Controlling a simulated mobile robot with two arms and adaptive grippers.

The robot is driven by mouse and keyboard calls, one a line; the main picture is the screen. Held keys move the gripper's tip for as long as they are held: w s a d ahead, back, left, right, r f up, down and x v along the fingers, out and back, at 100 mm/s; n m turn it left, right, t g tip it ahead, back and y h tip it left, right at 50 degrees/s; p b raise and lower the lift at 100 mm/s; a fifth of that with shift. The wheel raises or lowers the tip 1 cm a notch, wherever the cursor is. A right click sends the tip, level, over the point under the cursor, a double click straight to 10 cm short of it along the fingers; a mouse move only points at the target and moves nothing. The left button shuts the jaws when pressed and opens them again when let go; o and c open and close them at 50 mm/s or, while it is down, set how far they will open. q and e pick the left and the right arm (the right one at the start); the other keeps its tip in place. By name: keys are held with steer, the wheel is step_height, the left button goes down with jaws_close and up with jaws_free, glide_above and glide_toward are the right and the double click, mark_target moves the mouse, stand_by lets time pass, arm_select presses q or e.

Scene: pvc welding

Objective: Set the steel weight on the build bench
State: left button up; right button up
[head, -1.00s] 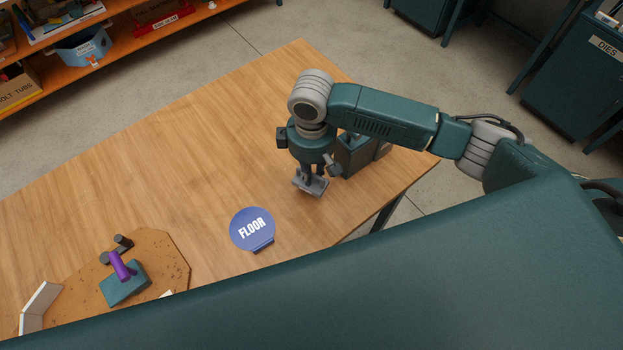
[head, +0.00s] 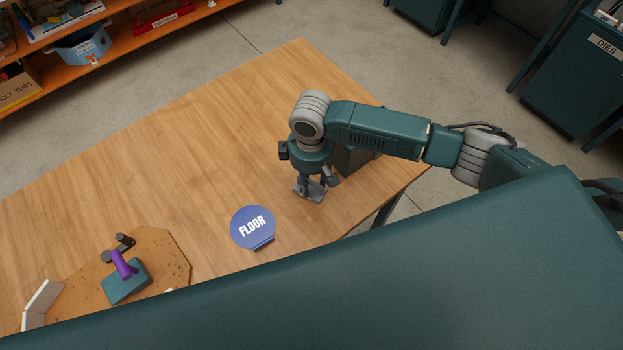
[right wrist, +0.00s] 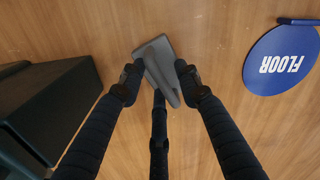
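The steel weight (head: 309,192) is a grey plate with a raised ridge, low over the wooden bench (head: 210,140), near its right end. It also shows in the right wrist view (right wrist: 156,65), between my fingertips. My right gripper (head: 317,184) is above and around it, pointing down. In the right wrist view the dark fingers (right wrist: 160,80) meet the weight's sides and appear closed on it. The underside of the weight is hidden, so I cannot tell whether it touches the wood. My left gripper is not in view.
A round blue FLOOR sign (head: 252,228) stands left of the weight. A dark box (head: 350,160) stands close behind my right gripper. A brown board (head: 170,252) with a purple-handled tool (head: 122,265) lies at lower left. The bench's middle is clear.

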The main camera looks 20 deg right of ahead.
steer(key=shift+r, duration=0.1)
step_height(320, 180, up, 12)
steer(key=b, duration=0.1)
stand_by(0.5)
stand_by(0.4)
